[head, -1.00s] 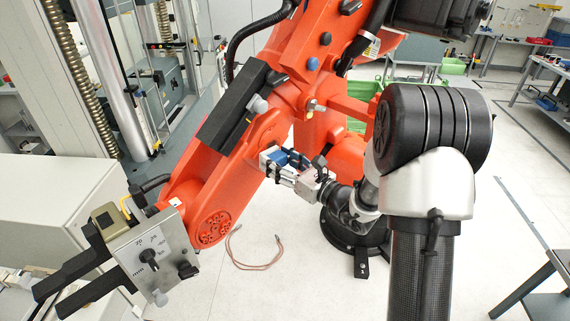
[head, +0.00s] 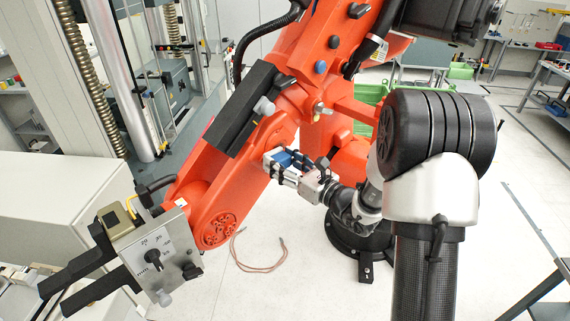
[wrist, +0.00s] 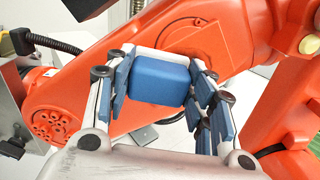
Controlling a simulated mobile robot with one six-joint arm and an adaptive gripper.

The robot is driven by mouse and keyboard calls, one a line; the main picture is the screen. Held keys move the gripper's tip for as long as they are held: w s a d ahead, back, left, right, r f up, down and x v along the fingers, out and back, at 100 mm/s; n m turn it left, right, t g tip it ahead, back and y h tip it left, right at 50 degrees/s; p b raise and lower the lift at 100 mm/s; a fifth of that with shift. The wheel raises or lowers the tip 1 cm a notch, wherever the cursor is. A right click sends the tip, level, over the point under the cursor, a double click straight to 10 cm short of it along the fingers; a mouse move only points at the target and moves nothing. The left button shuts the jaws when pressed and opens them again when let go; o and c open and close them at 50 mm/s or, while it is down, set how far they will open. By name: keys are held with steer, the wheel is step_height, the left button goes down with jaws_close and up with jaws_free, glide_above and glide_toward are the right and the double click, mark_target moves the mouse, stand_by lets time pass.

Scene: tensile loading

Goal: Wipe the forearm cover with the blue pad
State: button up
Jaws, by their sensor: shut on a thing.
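The blue pad (wrist: 160,82) is held between the finger pads of my gripper (wrist: 160,95). In the head view my gripper (head: 288,165) is shut on the pad, with a little blue (head: 285,158) showing between its fingers. The pad is in front of the forearm just below this cover. I cannot tell whether it touches the surface.
A grey dial box with black fingers (head: 150,250) is at the orange arm's lower end. A black box (head: 243,108) is mounted along the forearm. A reddish cable loop (head: 258,255) lies on the floor. Green crates (head: 368,100) stand behind. The floor at right is mostly clear.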

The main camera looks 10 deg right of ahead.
mark_target(291, 155)
steer(key=shift+w+a, duration=0.25)
steer(key=shift+w, duration=0.2)
steer(key=shift+w+d+b, duration=0.25)
steer(key=shift+w+d, duration=0.2)
steer(key=shift+d, duration=0.4)
steer(key=shift+w+d+b, duration=0.25)
steer(key=shift+w+d, duration=0.2)
steer(key=shift+d, duration=0.35)
steer(key=shift+w+d+b, duration=0.2)
steer(key=shift+w+d, duration=0.35)
steer(key=shift+d, duration=0.25)
steer(key=shift+w+d+b, duration=0.15)
steer(key=shift+w+d, duration=0.4)
steer(key=shift+d, duration=0.2)
steer(key=shift+b, duration=0.3)
steer(key=shift+s+a+b, duration=0.45)
steer(key=shift+s+a, duration=0.2)
steer(key=shift+a, duration=0.45)
steer(key=shift+s+a+b, duration=0.5)
steer(key=shift+s+a, duration=0.15)
steer(key=shift+a, duration=0.4)
steer(key=shift+s+a+b, duration=0.45)
steer(key=shift+s+a, duration=0.2)
steer(key=shift+a, duration=0.45)
steer(key=shift+s, duration=0.1)
